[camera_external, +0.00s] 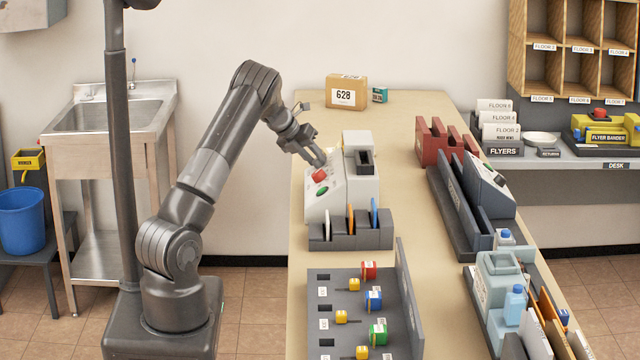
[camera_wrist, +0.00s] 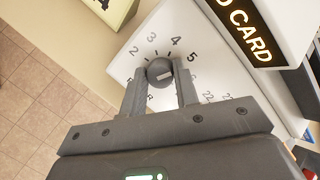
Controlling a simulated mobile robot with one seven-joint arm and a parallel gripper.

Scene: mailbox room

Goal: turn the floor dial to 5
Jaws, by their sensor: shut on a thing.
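The floor dial (camera_wrist: 159,71) is a small dark round knob on the white sloped face of a machine (camera_external: 352,188), with printed numbers 2, 3, 4 and 5 arcing around its upper side in the wrist view. A pale mark shows on the knob, but I cannot tell for sure which number it points to. My gripper (camera_wrist: 160,82) is shut on the dial, one finger on each side.
A red button (camera_external: 319,175) and a green button (camera_external: 322,191) sit just below my gripper. A card holder (camera_external: 350,241) stands in front of the machine. A box marked 628 (camera_external: 346,92) is behind it. A dark sign reading CARD (camera_wrist: 240,25) is close to the dial.

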